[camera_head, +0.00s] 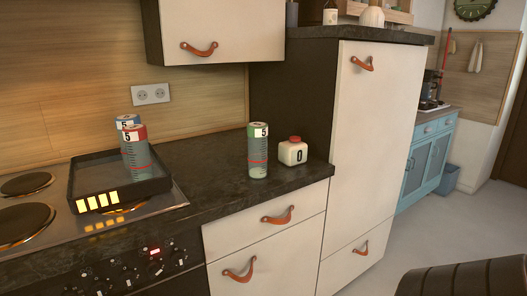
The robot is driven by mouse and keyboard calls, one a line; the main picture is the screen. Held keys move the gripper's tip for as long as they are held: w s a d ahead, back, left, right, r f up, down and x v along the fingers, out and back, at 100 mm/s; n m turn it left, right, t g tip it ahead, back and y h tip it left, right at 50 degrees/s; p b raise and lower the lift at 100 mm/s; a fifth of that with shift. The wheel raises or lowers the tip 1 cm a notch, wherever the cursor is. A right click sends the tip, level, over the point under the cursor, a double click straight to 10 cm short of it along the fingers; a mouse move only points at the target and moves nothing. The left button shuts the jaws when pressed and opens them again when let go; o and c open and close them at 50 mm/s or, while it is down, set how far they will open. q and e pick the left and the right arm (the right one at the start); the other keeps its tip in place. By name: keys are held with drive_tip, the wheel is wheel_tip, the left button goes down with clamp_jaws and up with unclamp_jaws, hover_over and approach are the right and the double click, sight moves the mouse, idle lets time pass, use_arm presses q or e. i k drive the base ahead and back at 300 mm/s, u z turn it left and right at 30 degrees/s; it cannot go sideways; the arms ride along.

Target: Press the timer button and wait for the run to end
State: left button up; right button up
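A small white timer (293,153) stands on the dark counter, left of the tall cabinet. Its front reads 0, and a red button (295,139) sits on its top. A clear cylinder with a green cap band (258,151), marked 5, stands upright just left of the timer, apart from it. A red-banded cylinder (136,153), also marked 5, stands in a black tray (160,184) on the hob. A blue-banded cylinder (125,121) stands behind it, partly hidden. Neither of my grippers is in view.
The tray's front shows several lit yellow bars (97,200). The hob (22,222) is at left. The counter (215,190) is clear in front of the timer. The tall cabinet (372,140) bounds it at right. A dark ribbed thing (470,279), unclear, fills the lower right corner.

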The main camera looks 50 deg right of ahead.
sight(294, 139)
drive_tip(key=z, duration=2.05)
drive_tip(key=i, duration=1.1)
drive_tip(key=u, duration=0.3)
